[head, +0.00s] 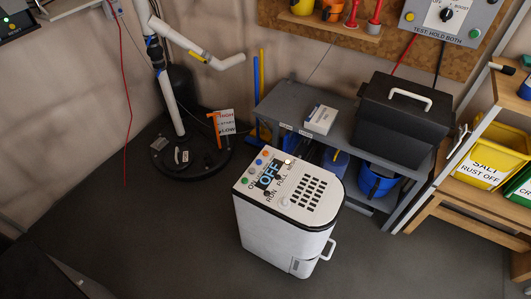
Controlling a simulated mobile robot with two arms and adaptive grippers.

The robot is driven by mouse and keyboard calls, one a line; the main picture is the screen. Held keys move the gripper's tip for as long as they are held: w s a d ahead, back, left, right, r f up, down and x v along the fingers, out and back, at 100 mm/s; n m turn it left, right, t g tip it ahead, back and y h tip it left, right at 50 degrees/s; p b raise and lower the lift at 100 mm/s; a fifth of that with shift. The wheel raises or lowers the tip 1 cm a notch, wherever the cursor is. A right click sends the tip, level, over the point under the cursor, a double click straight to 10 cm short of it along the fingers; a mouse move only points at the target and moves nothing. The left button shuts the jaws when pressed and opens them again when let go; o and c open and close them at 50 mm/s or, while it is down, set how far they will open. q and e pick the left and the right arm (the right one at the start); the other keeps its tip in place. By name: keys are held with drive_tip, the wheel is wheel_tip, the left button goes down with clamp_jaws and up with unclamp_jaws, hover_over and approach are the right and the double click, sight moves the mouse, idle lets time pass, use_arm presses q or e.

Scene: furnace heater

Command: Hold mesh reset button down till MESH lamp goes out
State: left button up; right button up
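A white box-shaped unit (285,232), which looks like the heater, stands upright on the dark floor near the middle of the head view. Its light top panel has a dark OFF display (269,174), several small coloured buttons or lamps at its left end, including an orange one (265,152), and a dark slotted grille (312,193). A small bright spot (288,161) shows near the panel's back edge. The lettering is too small to tell which one is the mesh reset button or the MESH lamp, or whether that lamp is lit. Neither of my grippers is in view.
A grey bench (305,101) with a black toolbox (403,120) stands behind the unit. A blue bucket (373,183) sits beneath it. A wooden shelf with a yellow salt bin (490,160) is at right. A round black base (190,160) is back left. Floor in front is clear.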

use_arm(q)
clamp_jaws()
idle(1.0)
